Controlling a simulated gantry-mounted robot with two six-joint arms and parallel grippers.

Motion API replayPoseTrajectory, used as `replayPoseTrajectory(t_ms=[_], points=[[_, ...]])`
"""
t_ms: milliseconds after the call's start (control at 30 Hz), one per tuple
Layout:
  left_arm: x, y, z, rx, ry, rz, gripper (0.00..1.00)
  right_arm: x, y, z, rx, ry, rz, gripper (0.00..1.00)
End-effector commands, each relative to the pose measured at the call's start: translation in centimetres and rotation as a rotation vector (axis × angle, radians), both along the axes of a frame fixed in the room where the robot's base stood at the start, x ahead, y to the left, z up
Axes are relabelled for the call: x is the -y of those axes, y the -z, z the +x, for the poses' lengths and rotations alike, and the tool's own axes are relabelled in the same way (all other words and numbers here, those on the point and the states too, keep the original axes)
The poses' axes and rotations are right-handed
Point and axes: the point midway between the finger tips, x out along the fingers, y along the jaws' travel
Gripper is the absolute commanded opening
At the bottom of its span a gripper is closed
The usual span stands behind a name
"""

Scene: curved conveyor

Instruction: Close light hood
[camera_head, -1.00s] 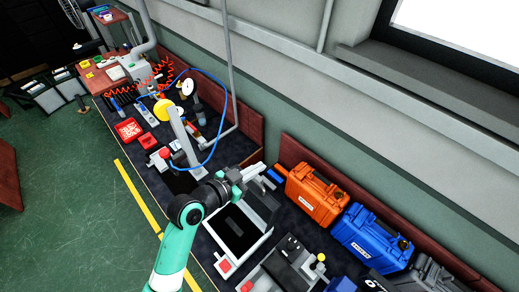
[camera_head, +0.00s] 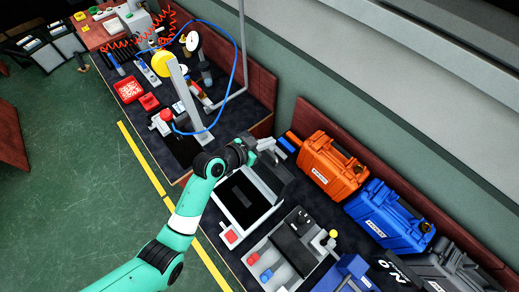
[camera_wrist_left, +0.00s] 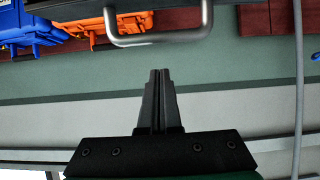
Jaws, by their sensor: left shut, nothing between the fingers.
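The light hood is a pale open-topped box (camera_head: 220,209) with a dark panel inside, on the dark workbench in the head view. Its dark grey lid (camera_head: 272,180) stands raised at the back right side. My left gripper (camera_head: 274,150) is at the lid's far upper edge, partly hidden by my own wrist. In the left wrist view, the gripper's black fingers (camera_wrist_left: 160,72) are together and empty. A grey metal handle (camera_wrist_left: 165,38) lies just beyond the fingertips, below a dark edge. I cannot tell whether they touch. My right gripper is not in view.
Orange (camera_head: 327,165) and blue (camera_head: 390,217) cases stand along the wall to the right. A control box (camera_head: 290,250) sits in front of the hood. A grey upright post (camera_head: 187,105) with a blue cable stands to the left.

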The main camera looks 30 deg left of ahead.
Motion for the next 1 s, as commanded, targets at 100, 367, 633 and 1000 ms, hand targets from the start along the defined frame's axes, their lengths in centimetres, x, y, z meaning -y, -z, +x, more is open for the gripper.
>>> replayPoseTrajectory(t_ms=[100,367,633,1000], points=[[0.8,1.3,2.1,-0.003,0.002,0.0,0.0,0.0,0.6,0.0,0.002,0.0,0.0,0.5],[0.2,2.8,0.9,-0.003,-0.003,0.0,0.0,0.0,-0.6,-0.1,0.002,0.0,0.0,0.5],[-0.1,3.3,-0.2,0.0,-0.001,0.0,0.0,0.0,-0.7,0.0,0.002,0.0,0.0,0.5],[0.0,3.5,0.0,0.009,0.0,-0.002,0.0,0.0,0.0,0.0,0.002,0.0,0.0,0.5]])
